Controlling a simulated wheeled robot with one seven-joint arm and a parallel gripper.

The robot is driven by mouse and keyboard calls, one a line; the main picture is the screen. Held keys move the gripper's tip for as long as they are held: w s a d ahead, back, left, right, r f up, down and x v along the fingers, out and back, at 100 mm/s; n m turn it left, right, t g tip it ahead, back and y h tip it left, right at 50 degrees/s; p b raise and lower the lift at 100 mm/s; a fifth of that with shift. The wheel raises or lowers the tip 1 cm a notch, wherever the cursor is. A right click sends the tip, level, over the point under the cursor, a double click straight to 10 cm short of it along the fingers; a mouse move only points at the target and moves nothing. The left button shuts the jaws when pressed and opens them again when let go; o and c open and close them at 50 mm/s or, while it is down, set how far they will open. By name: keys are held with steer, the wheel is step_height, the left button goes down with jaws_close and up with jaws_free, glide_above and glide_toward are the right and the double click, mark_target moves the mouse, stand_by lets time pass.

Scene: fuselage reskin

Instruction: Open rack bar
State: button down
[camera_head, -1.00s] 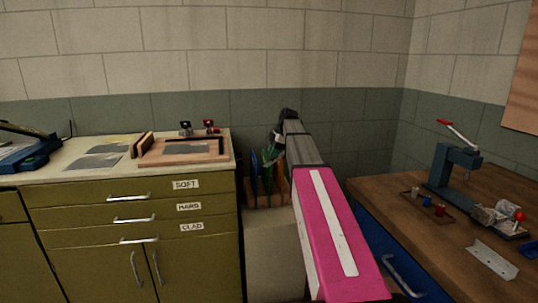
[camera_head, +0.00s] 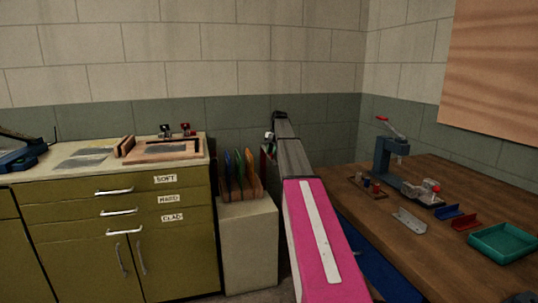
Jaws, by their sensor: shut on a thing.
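The rack (camera_head: 257,191) stands on a pale block between the green cabinet and the wooden bench. Several coloured sheets, blue, green and orange, stand upright in it. My gripper (camera_head: 269,146) is at the far end of my pink and grey arm, just right of the rack's sheets. It is small and partly hidden by the arm. It is shut on a thin, upright reddish-brown piece, apparently the rack bar (camera_head: 267,155). The fingertips and the bar's far end cannot be made out. I cannot tell whether the bar still touches the rack.
The green cabinet (camera_head: 120,225) at left has labelled drawers and a wooden frame on top. The wooden bench (camera_head: 430,235) at right carries a lever press (camera_head: 392,160), small brackets and a teal tray (camera_head: 502,243). My arm passes close beside the bench.

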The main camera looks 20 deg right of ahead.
steer(key=shift+d, duration=0.15)
steer(key=c, duration=0.9)
jaws_free()
steer(key=shift+o, duration=0.2)
steer(key=shift+w, duration=0.1)
steer(key=shift+w+d+r, duration=0.2)
steer(key=shift+r, duration=0.35)
steer(key=w+d, duration=0.7)
steer(key=d, duration=0.2)
steer(key=shift+w, duration=0.4)
steer(key=shift+f, duration=0.1)
